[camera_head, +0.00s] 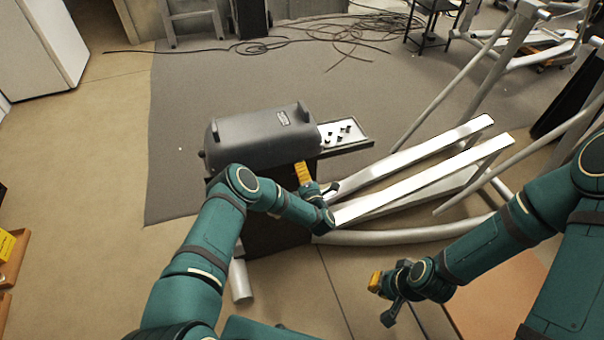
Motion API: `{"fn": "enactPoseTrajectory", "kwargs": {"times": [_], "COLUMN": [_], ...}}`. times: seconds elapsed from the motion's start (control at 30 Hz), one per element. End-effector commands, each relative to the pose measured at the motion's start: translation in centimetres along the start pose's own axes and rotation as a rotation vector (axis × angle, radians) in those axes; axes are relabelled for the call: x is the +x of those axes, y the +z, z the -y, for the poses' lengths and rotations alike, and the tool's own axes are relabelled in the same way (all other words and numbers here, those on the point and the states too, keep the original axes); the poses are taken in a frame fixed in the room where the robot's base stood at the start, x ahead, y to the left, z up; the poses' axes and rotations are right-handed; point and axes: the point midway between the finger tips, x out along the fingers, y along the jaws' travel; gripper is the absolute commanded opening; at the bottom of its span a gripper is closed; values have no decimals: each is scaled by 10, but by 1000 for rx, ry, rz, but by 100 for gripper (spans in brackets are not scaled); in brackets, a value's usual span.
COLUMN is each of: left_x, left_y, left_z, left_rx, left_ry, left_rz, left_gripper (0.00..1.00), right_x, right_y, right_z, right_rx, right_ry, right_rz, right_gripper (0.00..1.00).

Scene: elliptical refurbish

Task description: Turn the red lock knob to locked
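No red lock knob can be made out in the head view. A dark grey machine housing (262,138) with a rounded top stands at the centre, on an elliptical trainer frame. My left gripper (305,176), with a yellow part, is close to the housing's near right side. Its fingertips are not clear, and I cannot tell whether it touches anything. My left arm hides part of the machine's near side. My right gripper (382,297), also with a yellow part, is low at the right over the floor, away from the machine. Its finger opening is unclear.
A tray (359,130) with several small dark parts sits at the housing's right end. Two long pale rails (428,166) run off to the right. Cables (345,35) lie on the grey mat (185,120). Open floor (105,200) lies to the left.

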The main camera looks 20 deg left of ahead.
Motion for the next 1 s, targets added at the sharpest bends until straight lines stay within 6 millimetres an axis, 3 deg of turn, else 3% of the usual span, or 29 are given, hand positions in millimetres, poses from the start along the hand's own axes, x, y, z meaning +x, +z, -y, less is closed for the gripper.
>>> {"fn": "enactPoseTrajectory", "kwargs": {"times": [0.33,0.73,1.0], "left_x": [-5,-62,-76], "left_y": [0,0,0], "left_z": [2,1,1], "left_rx": [2,1,1], "left_ry": [-5,-5,-3], "left_rz": [2,2,0], "left_gripper": [74,74,74], "right_x": [0,0,0], "right_y": [0,0,0], "right_z": [0,0,0], "right_rx": [0,0,0], "right_ry": [0,0,0], "right_rz": [0,0,0], "right_gripper": [0,0,0]}}
